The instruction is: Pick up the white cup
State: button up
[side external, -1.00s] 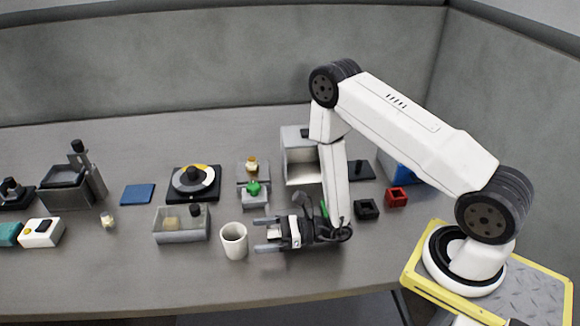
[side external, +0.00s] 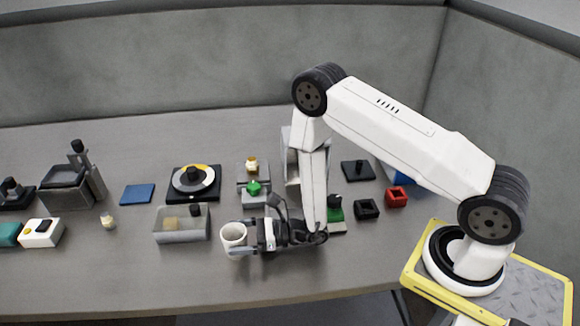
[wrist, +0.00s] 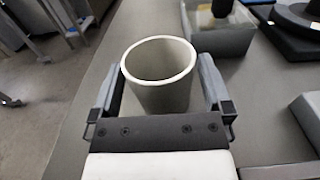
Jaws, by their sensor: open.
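The white cup (side external: 233,236) stands upright on the grey table near its front edge. In the wrist view the cup (wrist: 160,80) is between the two fingers, its round mouth facing up and empty. My gripper (side external: 236,240) is level and low, reaching in from the right, with its fingers on either side of the cup. In the wrist view my gripper (wrist: 158,88) is open, and narrow gaps seem to show between the fingers and the cup's wall. The cup's lower part is partly hidden by the gripper.
A grey open bin (side external: 181,228) stands just left of and behind the cup. A green item on a grey stand (side external: 254,189) is behind it. A black and red square holder (side external: 396,197) lies right. The table's front edge (side external: 200,311) is clear.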

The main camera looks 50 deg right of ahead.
jog(key=shift+c, duration=0.2)
dwell(0.3)
jog(key=c, duration=1)
notch_tip(320, 180, up, 10)
dwell(0.5)
dwell(0.5)
